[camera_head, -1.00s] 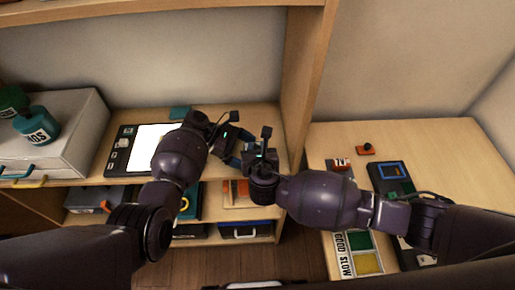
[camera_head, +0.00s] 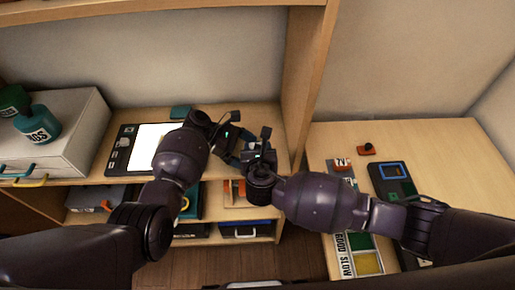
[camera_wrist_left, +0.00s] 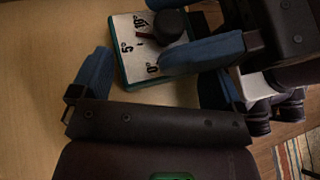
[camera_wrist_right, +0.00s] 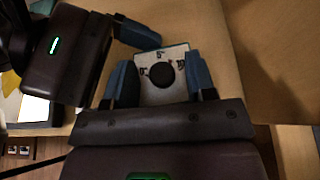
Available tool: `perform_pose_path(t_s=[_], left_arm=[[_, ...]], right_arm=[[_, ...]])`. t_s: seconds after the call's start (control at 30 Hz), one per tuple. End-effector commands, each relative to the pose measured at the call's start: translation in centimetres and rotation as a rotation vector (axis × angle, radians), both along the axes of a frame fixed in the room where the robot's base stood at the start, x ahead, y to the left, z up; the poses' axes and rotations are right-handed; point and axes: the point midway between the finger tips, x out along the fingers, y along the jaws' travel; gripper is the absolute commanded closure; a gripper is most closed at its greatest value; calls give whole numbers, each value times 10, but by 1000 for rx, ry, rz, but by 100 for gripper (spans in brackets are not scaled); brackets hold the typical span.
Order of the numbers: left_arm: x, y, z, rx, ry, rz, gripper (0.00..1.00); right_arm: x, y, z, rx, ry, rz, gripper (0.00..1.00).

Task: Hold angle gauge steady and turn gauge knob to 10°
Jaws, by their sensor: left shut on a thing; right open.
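The angle gauge is a white plate (camera_wrist_left: 127,62) with 0°, 5° and 10° marks and a round black knob (camera_wrist_right: 160,75). My left gripper (camera_wrist_left: 133,60) is shut on the gauge plate above the shelf top; one blue finger also shows in the right wrist view at the plate's upper left. My right gripper (camera_wrist_right: 160,64) is open, its blue fingers on either side of the plate and knob, apart from the knob. A dark red pointer (camera_wrist_left: 147,36) lies near the 5° to 10° side; its exact reading is unclear. In the head view the grippers meet and mostly hide the gauge.
A black-framed white panel (camera_head: 122,150) lies on the shelf left of my grippers. A wooden upright (camera_head: 302,85) stands close to the right. The right table holds a dark device (camera_head: 392,185), an orange block (camera_head: 366,149) and a sorting tray (camera_head: 368,262). Its far right is clear.

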Motion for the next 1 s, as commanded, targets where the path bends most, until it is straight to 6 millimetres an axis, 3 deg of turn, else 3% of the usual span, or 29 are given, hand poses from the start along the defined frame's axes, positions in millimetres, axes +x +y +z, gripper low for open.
perform_pose_path(t_s=[0.27,0.7,1.0], left_arm=[[0,1,-1,2,1,2,20],[0,1,-1,2,0,1,20],[0,1,-1,2,0,1,20]], right_arm=[[-11,0,4,0,0,0,49],[-83,0,34,3,1,1,49],[-109,0,45,0,1,-1,49]])
